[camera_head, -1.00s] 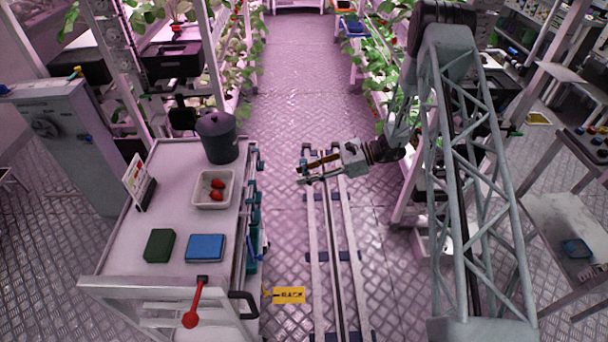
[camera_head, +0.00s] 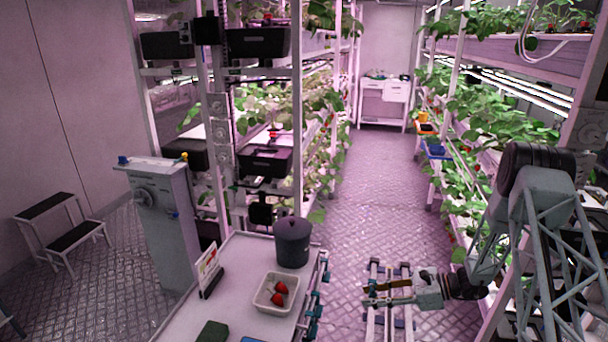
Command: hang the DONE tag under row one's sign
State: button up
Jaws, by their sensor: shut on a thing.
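My gripper (camera_head: 372,293) is low over the rails in the aisle, to the right of the cart. It is shut on a thin orange-brown piece (camera_head: 388,285), seen nearly edge-on. I cannot read any lettering on this piece, so I cannot tell whether it is the DONE tag. I cannot make out a row sign with readable lettering in this view.
The cart (camera_head: 240,316) holds a dark lidded bucket (camera_head: 292,245), a white tray (camera_head: 265,300) with red berries and a standing card (camera_head: 209,270). Plant racks line both sides. A step stool (camera_head: 62,225) stands at left. The aisle floor (camera_head: 370,180) beyond the rails is clear.

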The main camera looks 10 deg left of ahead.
jog(key=shift+r, duration=0.15)
jog(key=shift+s+d+r+m+t, duration=0.2)
jog(key=shift+d+r+m+t, duration=0.1)
jog(key=shift+r+t, duration=0.15)
jog(key=s+d+r+m+t+h, duration=0.2)
jog(key=s+d+r+m+t, duration=0.2)
jog(key=d+r+m+t, duration=0.1)
jog(key=shift+s+d+r+h, duration=0.35)
jog(key=shift+d+r, duration=0.4)
jog(key=shift+r, duration=0.25)
jog(key=shift+w+t, duration=0.15)
jog(key=shift+t, duration=0.1)
